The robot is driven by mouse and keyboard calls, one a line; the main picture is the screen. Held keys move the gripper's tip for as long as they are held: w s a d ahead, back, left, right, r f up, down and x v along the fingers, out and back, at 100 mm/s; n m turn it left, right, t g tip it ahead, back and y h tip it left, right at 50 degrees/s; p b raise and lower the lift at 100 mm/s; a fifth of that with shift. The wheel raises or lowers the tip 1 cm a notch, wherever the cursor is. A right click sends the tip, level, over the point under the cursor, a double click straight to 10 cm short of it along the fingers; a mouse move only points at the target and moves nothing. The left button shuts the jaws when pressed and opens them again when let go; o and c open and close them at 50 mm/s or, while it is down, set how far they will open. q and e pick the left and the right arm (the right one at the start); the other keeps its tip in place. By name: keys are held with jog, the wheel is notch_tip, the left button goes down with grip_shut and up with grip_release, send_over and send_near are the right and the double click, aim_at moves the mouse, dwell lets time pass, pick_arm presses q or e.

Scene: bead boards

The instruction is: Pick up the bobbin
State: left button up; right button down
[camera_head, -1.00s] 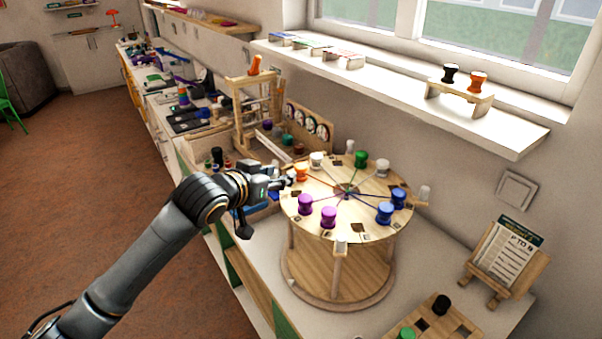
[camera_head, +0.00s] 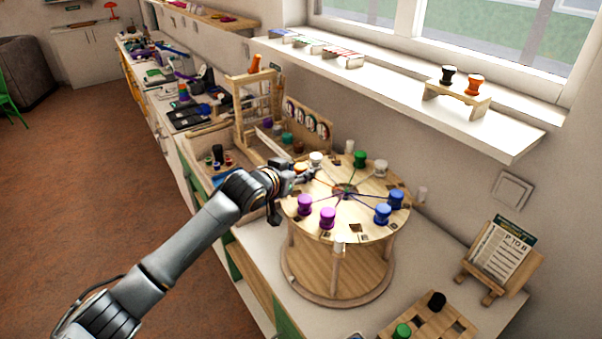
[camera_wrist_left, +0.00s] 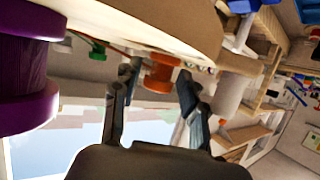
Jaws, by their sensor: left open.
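The round wooden board (camera_head: 345,225) stands on a drum-like base and carries several bobbins around its rim, with coloured threads running to its centre. My left gripper (camera_head: 308,174) is at the board's left edge in the head view and mostly covers the orange bobbin there. In the left wrist view the orange bobbin (camera_wrist_left: 160,73) shows between the open fingers of my left gripper (camera_wrist_left: 160,80), one on each side. I cannot tell whether they touch it. A purple bobbin (camera_wrist_left: 25,70) is close at the left of that view. My right gripper is not in view.
White (camera_head: 316,159), green (camera_head: 359,159), blue (camera_head: 382,215) and purple (camera_head: 304,205) bobbins stand on the board near my left gripper. A wooden frame (camera_head: 240,120) stands behind the arm. A peg board (camera_head: 430,325) and a sign stand (camera_head: 497,255) are at the right.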

pick_arm(q)
grip_shut()
